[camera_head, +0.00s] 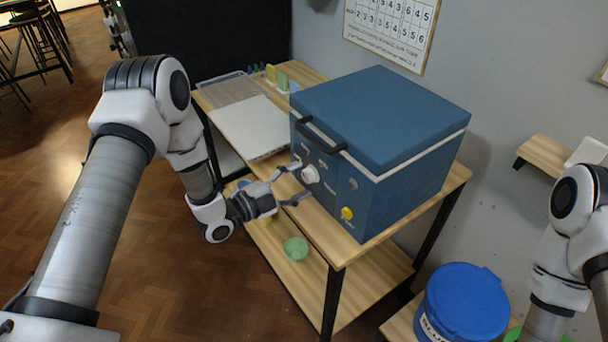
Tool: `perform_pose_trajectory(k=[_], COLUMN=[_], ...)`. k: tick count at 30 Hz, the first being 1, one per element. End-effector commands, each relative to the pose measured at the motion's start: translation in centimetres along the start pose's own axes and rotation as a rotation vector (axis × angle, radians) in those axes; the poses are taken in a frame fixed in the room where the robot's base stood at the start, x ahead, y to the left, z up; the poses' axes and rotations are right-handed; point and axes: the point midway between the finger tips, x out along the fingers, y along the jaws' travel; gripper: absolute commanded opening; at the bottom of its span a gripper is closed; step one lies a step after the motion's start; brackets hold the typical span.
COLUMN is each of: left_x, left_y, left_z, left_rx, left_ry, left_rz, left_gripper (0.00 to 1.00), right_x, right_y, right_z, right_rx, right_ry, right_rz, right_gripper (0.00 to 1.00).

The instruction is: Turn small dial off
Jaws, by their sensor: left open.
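A blue kiln-like box (400,165) with a lid and a dark handle (318,133) stands on the wooden table. Its front panel carries a white round dial (310,174), a small grey round part (353,184) and a yellow knob (347,213) low on the right. I cannot tell for sure which is the small dial, or its setting. My left gripper (301,182) is open and empty in front of the panel, fingertips close to either side of the white dial; I cannot tell if they touch it. My right arm shows at the right edge, its gripper out of view.
A closed pale laptop-like slab (253,127) and a clear tray (228,89) lie left of the box. A green round thing (296,248) sits on the lower shelf. A blue lidded bucket (466,302) stands front right. A small wall shelf (548,157) is at right.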

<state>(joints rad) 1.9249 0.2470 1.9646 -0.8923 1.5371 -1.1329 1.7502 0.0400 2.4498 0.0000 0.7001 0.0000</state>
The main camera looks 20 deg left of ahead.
Motion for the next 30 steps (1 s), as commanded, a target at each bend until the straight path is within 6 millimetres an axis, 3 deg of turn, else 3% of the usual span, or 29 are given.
perform_pose_trajectory(k=[4, 11, 12, 17, 30], left_x=[1.9, 2.1, 2.1, 2.1, 2.2], left_y=[0.0, 0.0, 0.1, 0.1, 0.0], left_z=[-0.1, 0.1, 0.1, 0.1, 0.1], left_rx=[0.0, -0.002, -0.002, -0.002, -0.033], left_ry=[0.0, -0.002, -0.002, -0.002, 0.0], left_rz=[0.002, 0.0, 0.0, 0.0, -0.001], left_gripper=[0.64, 0.64, 0.61, 0.05, 0.04], right_x=[-0.6, -0.5, -0.5, -0.5, -0.2], right_y=[0.0, 0.0, 0.0, 0.0, 0.0], right_z=[0.0, 0.0, 0.0, 0.0, 0.0], right_rx=[0.0, 0.0, 0.0, 0.0, 0.0], right_ry=[0.0, -0.001, -0.001, -0.001, -0.001], right_rz=[0.0, 0.0, 0.0, 0.0, 0.0], right_gripper=[0.0, 0.0, 0.0, 0.0, 0.0])
